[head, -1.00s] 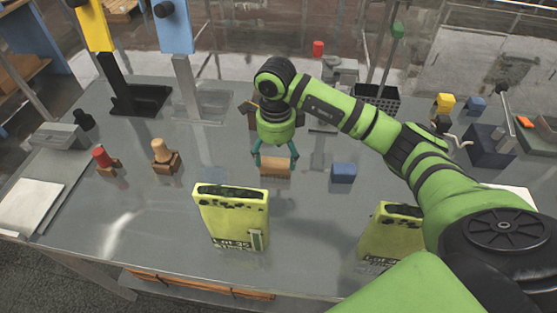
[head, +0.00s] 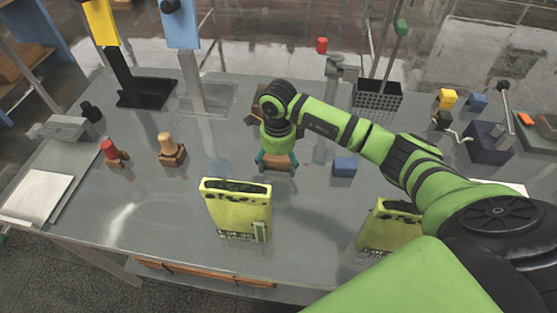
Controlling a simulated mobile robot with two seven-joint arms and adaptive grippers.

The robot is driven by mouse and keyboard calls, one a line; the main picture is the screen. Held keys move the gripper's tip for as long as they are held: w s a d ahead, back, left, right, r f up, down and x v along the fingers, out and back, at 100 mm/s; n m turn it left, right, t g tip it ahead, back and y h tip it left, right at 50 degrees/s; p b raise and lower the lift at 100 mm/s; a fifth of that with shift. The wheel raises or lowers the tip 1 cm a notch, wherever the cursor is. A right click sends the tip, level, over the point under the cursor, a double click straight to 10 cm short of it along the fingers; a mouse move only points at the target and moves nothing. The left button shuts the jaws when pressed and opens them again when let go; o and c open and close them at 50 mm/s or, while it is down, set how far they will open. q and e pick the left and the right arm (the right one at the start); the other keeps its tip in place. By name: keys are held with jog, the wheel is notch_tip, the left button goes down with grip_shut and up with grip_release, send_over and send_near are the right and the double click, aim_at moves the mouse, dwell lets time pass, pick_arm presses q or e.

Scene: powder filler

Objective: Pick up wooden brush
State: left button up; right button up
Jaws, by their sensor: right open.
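A brown wooden block-shaped piece (head: 277,170), which looks like the wooden brush, lies on the grey table below my right gripper (head: 278,163). The right gripper points down and is open, with its teal fingers at the left and right sides of the piece. The gripper's palm covers part of its top. I cannot tell whether the fingers touch it. Another wooden piece with a tan knob handle (head: 168,143) stands upright to the left. My left gripper is not in view.
A blue block (head: 344,167) sits close right of the gripper. Yellow-green boxes (head: 237,212) and (head: 389,228) stand in front. A red-topped piece (head: 113,152) is at left. A dark perforated basket (head: 377,99) stands behind. The table is clear around the front left.

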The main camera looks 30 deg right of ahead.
jog(key=shift+f, duration=0.15)
dwell(0.4)
jog(key=c, duration=1.3)
